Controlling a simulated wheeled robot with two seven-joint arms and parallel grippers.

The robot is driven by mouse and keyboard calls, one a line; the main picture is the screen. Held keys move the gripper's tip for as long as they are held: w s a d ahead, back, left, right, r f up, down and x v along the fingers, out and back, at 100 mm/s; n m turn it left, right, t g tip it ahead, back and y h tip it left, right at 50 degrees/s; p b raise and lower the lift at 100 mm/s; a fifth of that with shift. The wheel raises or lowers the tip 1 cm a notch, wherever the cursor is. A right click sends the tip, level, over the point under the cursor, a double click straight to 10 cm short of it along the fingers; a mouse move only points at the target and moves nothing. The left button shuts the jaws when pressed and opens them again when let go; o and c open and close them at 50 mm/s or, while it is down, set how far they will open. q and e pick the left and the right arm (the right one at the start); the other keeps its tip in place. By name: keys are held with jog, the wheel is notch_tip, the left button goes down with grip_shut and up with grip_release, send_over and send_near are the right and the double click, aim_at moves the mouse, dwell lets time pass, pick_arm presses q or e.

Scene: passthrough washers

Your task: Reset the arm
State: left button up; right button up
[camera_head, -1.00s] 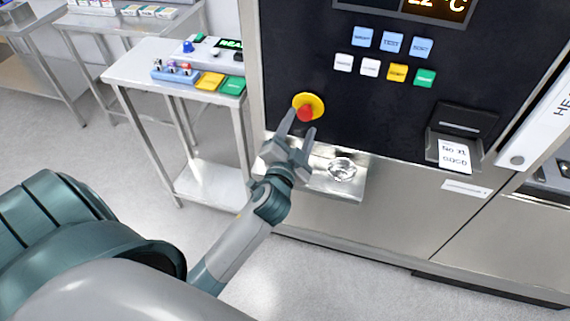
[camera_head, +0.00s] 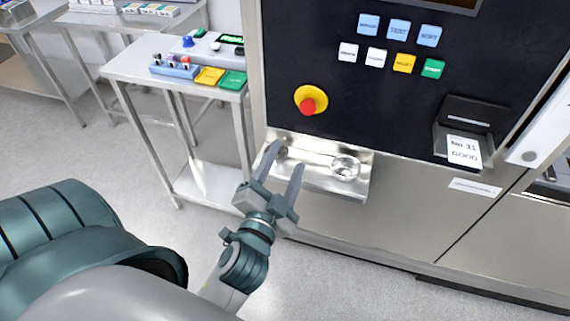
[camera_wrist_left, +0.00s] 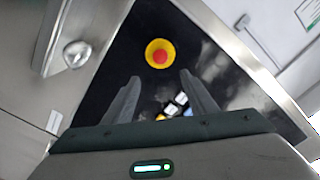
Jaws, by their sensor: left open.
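My left gripper (camera_head: 281,175) is open and empty in the head view. It is in front of the metal shelf (camera_head: 310,176) on the washer's front, below the red emergency button (camera_head: 308,106) on its yellow base. Its fingers are apart from the button. In the left wrist view, the open fingers (camera_wrist_left: 160,92) show with the red and yellow button (camera_wrist_left: 160,54) beyond them and nothing between them. My right gripper is not in view.
A round shiny item (camera_head: 345,167) sits on the metal shelf. Blue, white, yellow and green buttons (camera_head: 398,31) are on the black panel above. A slot unit with a paper label (camera_head: 464,151) is at right. A steel table (camera_head: 135,75) with a control box stands at left. The floor between is clear.

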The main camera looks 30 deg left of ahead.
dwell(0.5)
pick_arm(q)
jog(key=w+d+f+m+g+h, duration=0.1)
jog(key=d+f+g+h, duration=0.15)
jog(key=f, duration=1.05)
jog(key=w+d+f+g+h, duration=0.1)
jog(key=d+f+g, duration=0.15)
jog(key=f, duration=0.95)
jog(key=s+d+f+g+h, duration=0.1)
jog(key=s+f+g, duration=0.15)
jog(key=f, duration=0.75)
jog(key=s+d+f+g+h, duration=0.1)
jog(key=s+f, duration=0.3)
jog(key=f, duration=0.7)
jog(key=s+a+f+n+g, duration=0.15)
jog(key=s+f+g, duration=0.25)
jog(key=s+f, duration=1.05)
jog(key=s+a+f+n+g, duration=0.1)
jog(key=s+f, duration=0.3)
jog(key=s, duration=0.4)
jog(key=s+a+f+n+g, duration=0.2)
jog(key=s+f, duration=0.3)
jog(key=s, duration=0.4)
jog(key=shift+a+f, duration=0.25)
jog(key=shift+a, duration=0.25)
